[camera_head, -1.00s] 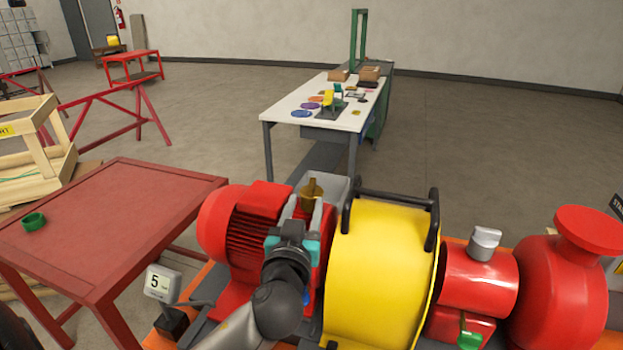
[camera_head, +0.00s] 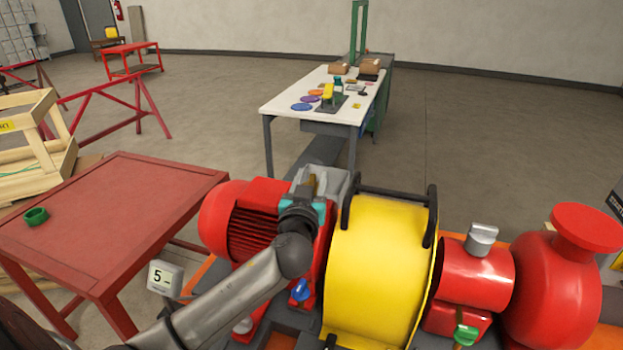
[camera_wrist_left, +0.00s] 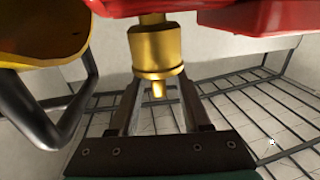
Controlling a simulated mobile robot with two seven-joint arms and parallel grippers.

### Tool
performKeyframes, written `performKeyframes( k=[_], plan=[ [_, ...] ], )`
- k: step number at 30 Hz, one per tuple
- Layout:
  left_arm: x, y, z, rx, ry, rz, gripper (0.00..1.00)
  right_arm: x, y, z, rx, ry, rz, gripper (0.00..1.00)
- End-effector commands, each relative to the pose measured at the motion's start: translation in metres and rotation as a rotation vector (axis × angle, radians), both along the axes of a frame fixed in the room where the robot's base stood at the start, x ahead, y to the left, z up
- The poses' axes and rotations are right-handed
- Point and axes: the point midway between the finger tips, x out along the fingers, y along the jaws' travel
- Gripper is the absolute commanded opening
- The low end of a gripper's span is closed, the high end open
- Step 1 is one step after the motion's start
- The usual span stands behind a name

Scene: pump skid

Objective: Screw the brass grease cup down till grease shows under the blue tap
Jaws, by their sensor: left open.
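The brass grease cup (camera_wrist_left: 157,48) is large in the left wrist view, a faceted brass body with a collar and a short stem. In that view my left gripper (camera_wrist_left: 158,88) is open, with one finger on each side of the cup and gaps visible. In the head view my left gripper (camera_head: 316,186) is over the motor side of the skid, and only a sliver of brass shows between its fingers. The blue tap (camera_head: 300,290) is on a red block below my left forearm. I cannot make out any grease under it. My right gripper is not in view.
A yellow guard (camera_head: 378,270) with a black handle stands right of my left gripper. The red motor (camera_head: 250,222) is to its left. A green tap (camera_head: 466,335) and a grey-capped red cylinder (camera_head: 474,275) are further right. A red table (camera_head: 110,220) stands left.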

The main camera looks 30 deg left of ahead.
Motion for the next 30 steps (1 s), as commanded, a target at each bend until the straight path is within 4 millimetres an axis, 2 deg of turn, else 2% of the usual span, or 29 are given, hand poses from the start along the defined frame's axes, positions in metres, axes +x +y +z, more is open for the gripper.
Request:
performKeyframes(
  k=[1, 13, 30],
  plan=[
    [-0.0002, -0.0001, -0.0001, 0.0, 0.0, 0.0, 0.44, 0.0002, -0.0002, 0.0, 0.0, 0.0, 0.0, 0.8],
    [-0.0003, -0.0003, -0.0002, 0.0, 0.0, 0.0, 0.0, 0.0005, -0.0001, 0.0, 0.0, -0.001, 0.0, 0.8],
    [-0.0007, -0.0002, -0.0009, -0.002, 0.001, -0.022, 0.0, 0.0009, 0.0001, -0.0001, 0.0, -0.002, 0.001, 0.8]
  ],
)
